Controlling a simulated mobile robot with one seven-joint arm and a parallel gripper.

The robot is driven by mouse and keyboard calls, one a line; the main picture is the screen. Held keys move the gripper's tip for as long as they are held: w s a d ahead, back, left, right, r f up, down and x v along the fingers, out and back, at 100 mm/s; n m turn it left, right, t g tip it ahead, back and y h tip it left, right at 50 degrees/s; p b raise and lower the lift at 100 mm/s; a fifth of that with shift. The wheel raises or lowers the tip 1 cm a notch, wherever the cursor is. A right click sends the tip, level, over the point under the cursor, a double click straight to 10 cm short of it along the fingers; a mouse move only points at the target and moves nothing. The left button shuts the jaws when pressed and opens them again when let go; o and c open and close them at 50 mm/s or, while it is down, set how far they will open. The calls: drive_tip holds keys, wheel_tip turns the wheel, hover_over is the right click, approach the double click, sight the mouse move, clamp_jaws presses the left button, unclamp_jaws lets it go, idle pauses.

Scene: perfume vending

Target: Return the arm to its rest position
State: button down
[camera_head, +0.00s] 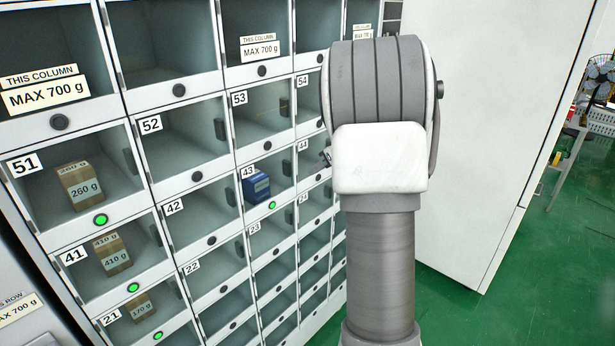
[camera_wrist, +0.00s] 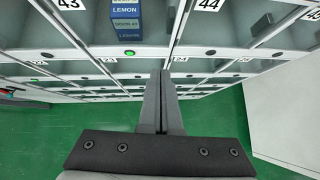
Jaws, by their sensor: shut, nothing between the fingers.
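My gripper (camera_wrist: 161,76) shows in the wrist view with its two fingers together, shut and empty. It is in front of the locker cabinet, just below and right of compartment 43. In the head view my arm stands upright at centre right and hides part of the cabinet; the gripper's fingers are hidden there. A blue box (camera_head: 256,187) sits in compartment 43, with a lit green button below it. The same blue box, marked LEMON, shows at the top of the wrist view (camera_wrist: 126,20), apart from the fingers.
The locker cabinet (camera_head: 222,163) fills the left. Brown boxes sit in compartments 51 (camera_head: 80,186), 41 (camera_head: 112,254) and 21 (camera_head: 141,307), each with a green light. A white panel (camera_head: 470,130) stands at right. Green floor (camera_head: 560,270) is clear at lower right.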

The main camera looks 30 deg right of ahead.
drive_tip(key=s+a+r+m+t+h, duration=0.2)
drive_tip(key=a+r+m+h, duration=0.1)
drive_tip(key=r+m, duration=0.6)
drive_tip(key=s+a+r+m+t+h, duration=0.2)
drive_tip(key=s+a+r+m+h, duration=0.1)
drive_tip(key=r+m, duration=0.7)
drive_tip(key=s+a+f+m+g+y, duration=0.2)
drive_tip(key=s+a+f+m, duration=0.4)
drive_tip(key=s+a+m, duration=0.3)
drive_tip(key=s+a+f+m+g+y, duration=0.2)
drive_tip(key=s+a+f+m+g, duration=0.3)
drive_tip(key=s+a+m, duration=0.5)
drive_tip(key=s+a+f, duration=0.1)
drive_tip(key=s+a, duration=0.1)
drive_tip(key=s, duration=0.4)
drive_tip(key=shift+s+a+f, duration=0.2)
drive_tip(key=shift+s+f, duration=0.1)
drive_tip(key=shift+f, duration=0.05)
